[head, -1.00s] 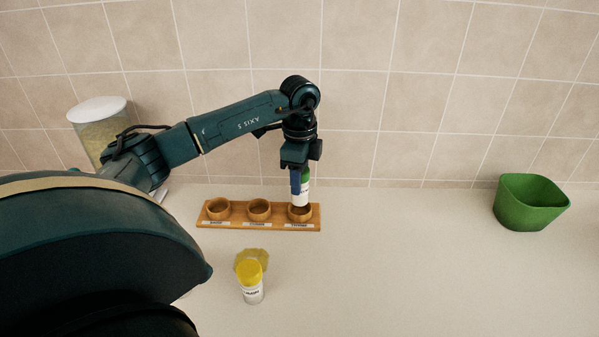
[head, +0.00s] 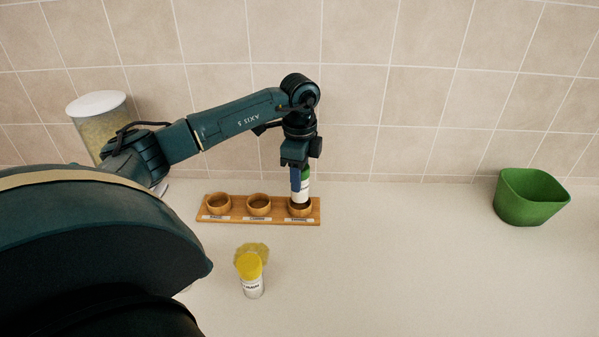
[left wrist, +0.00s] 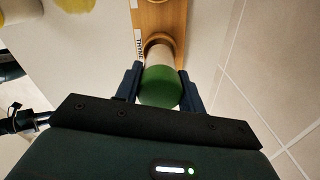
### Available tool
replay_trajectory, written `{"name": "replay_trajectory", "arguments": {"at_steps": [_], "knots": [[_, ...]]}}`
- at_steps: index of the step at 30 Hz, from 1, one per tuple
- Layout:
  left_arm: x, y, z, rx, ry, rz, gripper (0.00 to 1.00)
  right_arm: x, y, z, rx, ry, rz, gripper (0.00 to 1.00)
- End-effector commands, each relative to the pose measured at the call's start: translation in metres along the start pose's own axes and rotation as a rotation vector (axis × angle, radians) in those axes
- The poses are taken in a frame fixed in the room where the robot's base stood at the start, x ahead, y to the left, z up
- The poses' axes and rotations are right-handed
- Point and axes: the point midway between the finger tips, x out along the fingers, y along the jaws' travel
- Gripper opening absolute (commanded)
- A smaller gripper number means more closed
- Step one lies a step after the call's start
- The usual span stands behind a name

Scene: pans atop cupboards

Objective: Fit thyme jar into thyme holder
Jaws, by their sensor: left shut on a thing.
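The thyme jar has a white body (head: 301,192) and a green cap (left wrist: 160,87). My left gripper (head: 300,178) is shut on it from above; its two dark fingers clasp the jar's sides in the left wrist view (left wrist: 160,74). The jar is roughly upright, with its lower end at the rightmost ring of the wooden rack. My right gripper is not in view.
The wooden rack (head: 239,219) has two empty rings to the left. A yellow-capped jar (head: 252,287) stands in front, by a yellowish patch (head: 257,248). A white-lidded canister (head: 93,125) is behind my arm. A green container (head: 530,200) stands far right. The counter between is clear.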

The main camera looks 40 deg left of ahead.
Motion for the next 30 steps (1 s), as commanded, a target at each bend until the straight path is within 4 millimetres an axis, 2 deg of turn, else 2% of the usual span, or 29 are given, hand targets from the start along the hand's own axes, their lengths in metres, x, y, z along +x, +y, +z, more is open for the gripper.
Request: {"name": "replay_trajectory", "arguments": {"at_steps": [17, 30], "knots": [[-0.0006, 0.0001, -0.0001, 0.000, 0.000, 0.000, 0.14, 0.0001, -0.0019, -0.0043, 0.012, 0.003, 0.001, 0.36], [0.0000, 0.0001, -0.0001, 0.000, 0.000, 0.000, 0.14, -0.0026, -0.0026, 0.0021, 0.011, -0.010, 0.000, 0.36]]}}
